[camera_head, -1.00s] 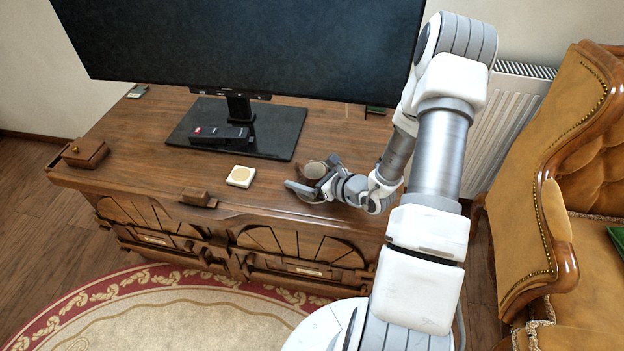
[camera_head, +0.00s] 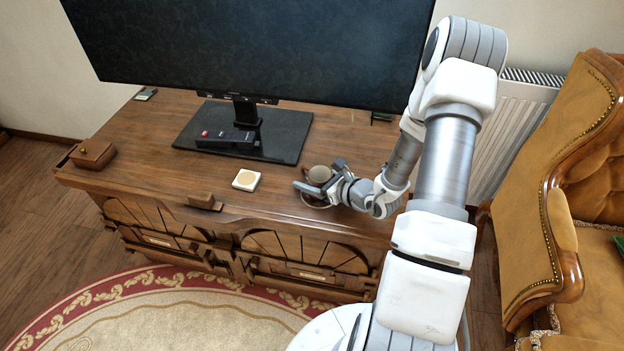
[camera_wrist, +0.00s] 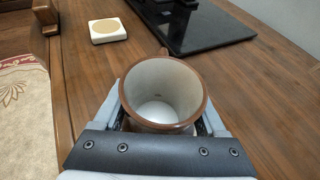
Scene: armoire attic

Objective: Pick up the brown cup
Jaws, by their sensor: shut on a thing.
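The brown cup (camera_head: 319,174) stands on the wooden cabinet top, to the right of the monitor's base. It is upright, with a brown rim and a pale, empty inside in the wrist view (camera_wrist: 162,80). My gripper (camera_head: 322,178) reaches in from the right, one finger on each side of the cup, and is shut on it. In the wrist view the fingers (camera_wrist: 162,110) flank the cup. The cup's lower part is hidden by the gripper. I cannot tell whether it is lifted off the wood.
A white square coaster (camera_head: 246,180) lies left of the cup. The monitor (camera_head: 250,45) stands behind on a black base (camera_head: 280,138), with a dark remote (camera_head: 222,140) on it. A small wooden box (camera_head: 93,154) is at the far left. An armchair (camera_head: 555,190) stands at the right.

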